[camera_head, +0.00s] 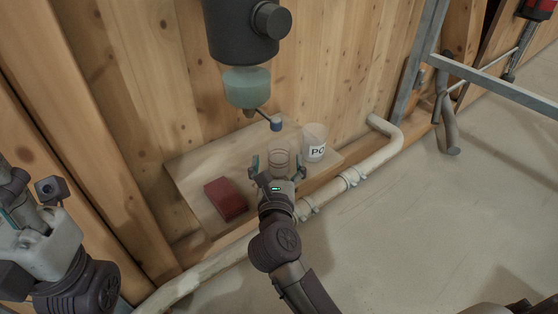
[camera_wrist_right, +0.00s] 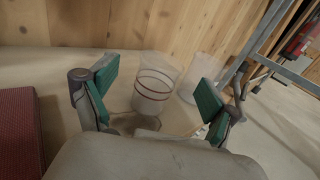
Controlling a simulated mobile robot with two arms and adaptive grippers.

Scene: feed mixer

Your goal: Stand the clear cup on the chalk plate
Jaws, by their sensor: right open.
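A clear cup (camera_head: 279,160) with thin red bands stands upright on a pale wooden board, between the spread fingers of my right gripper (camera_head: 278,168). In the right wrist view the cup (camera_wrist_right: 153,95) shows past the green finger pads of that gripper (camera_wrist_right: 158,82), with gaps on both sides. The right gripper is open and holds nothing. I cannot clearly make out a chalk plate; the area at the cup's foot is partly hidden by the gripper. My left gripper (camera_head: 32,195) is at the left edge, away from the cup; its finger opening is not clear.
A dark red block (camera_head: 226,199) lies on the board (camera_head: 190,165) at left. A teal-bowled dispenser (camera_head: 246,88) hangs above. A pale pipe (camera_head: 335,187) runs along the front.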

